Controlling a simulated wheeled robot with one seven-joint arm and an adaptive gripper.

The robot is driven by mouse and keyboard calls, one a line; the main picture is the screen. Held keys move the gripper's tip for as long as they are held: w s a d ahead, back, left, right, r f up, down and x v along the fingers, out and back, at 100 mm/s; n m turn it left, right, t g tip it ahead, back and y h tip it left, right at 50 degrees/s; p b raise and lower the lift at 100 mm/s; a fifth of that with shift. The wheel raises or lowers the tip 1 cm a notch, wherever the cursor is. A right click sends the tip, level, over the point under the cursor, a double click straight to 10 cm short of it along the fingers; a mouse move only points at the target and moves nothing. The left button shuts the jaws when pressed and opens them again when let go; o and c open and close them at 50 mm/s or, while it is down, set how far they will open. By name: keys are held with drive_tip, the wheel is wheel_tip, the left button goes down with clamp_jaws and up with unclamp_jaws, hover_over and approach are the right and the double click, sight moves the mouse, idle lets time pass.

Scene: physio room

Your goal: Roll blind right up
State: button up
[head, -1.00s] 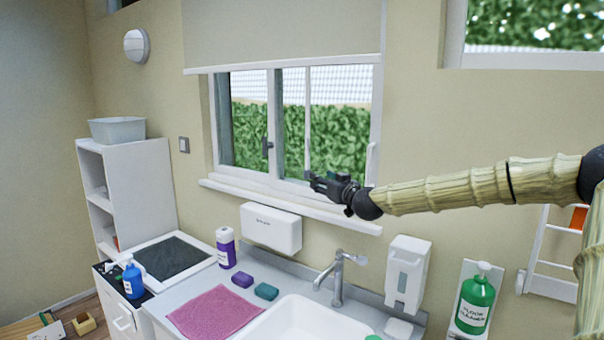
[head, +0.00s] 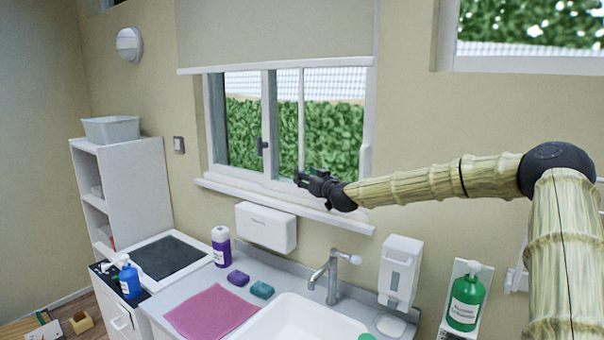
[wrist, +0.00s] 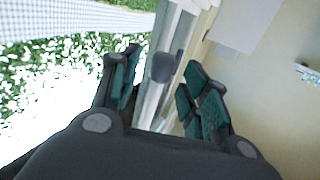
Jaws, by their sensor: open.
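The blind (head: 275,32) is a plain beige sheet hanging over the upper part of the window. Its pale bottom bar (head: 275,66) crosses above the visible panes, and its top is cut off by the frame. My gripper (head: 300,179) is in front of the lower window, just above the sill and well below the bar. In the wrist view my gripper (wrist: 161,68) is open, with dark green finger pads apart. A small grey piece (wrist: 164,66) shows between the fingers against the white frame; I cannot tell what it is or whether it touches. The blind is not clear in the wrist view.
The window sill (head: 285,206) runs below my gripper. A towel dispenser (head: 265,227), tap (head: 333,275) and soap dispenser (head: 400,270) are lower down. A green bottle (head: 466,298) stands at right.

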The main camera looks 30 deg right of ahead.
drive_tip(key=shift+w+d+p, duration=0.1)
drive_tip(key=shift+w+p, duration=0.45)
drive_tip(key=shift+w, duration=1.25)
clamp_jaws()
